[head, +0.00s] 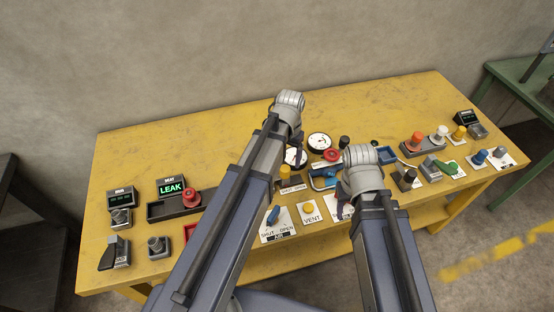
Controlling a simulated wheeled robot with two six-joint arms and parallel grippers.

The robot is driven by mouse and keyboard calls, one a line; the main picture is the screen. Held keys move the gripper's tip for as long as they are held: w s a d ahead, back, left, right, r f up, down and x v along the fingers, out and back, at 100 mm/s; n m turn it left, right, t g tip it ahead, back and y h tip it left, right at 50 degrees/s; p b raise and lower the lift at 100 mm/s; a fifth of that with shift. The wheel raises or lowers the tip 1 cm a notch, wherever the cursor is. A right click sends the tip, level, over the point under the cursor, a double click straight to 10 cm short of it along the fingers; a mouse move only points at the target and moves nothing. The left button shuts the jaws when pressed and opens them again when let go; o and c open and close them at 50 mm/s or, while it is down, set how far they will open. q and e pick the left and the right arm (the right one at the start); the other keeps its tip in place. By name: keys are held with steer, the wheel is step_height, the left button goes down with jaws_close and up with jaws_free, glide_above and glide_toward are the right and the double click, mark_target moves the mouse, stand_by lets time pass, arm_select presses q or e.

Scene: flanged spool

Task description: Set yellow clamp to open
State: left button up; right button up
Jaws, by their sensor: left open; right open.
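A yellow-orange upright piece (285,173), which looks like the yellow clamp, stands on a plate marked SHUT and OPEN (293,188) near the middle of the yellow table. My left arm partly covers it, and I cannot tell which mark it is set to. My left gripper (299,150) is open, hanging above the table just right of and behind the yellow piece, mostly hidden by its own wrist. My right gripper (341,207) is open, over the front middle of the table, partly hidden behind its arm.
A blue lever (273,215) on another SHUT/OPEN plate and a yellow VENT button (309,208) sit in front. White gauges (319,141) and a red knob (331,155) stand close by. A LEAK display (171,188) is at left. Several knobs crowd the right. The back strip is clear.

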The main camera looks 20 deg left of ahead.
mark_target(285, 168)
arm_select(q)
steer(key=shift+w+a, duration=0.45)
steer(key=shift+a, duration=0.05)
steer(key=shift+s, duration=0.1)
steer(key=shift+f+b, duration=0.65)
steer(key=shift+b, duration=0.05)
step_height(285, 168, down, 6)
steer(key=b, duration=0.6)
steer(key=shift+f, duration=0.2)
jaws_close()
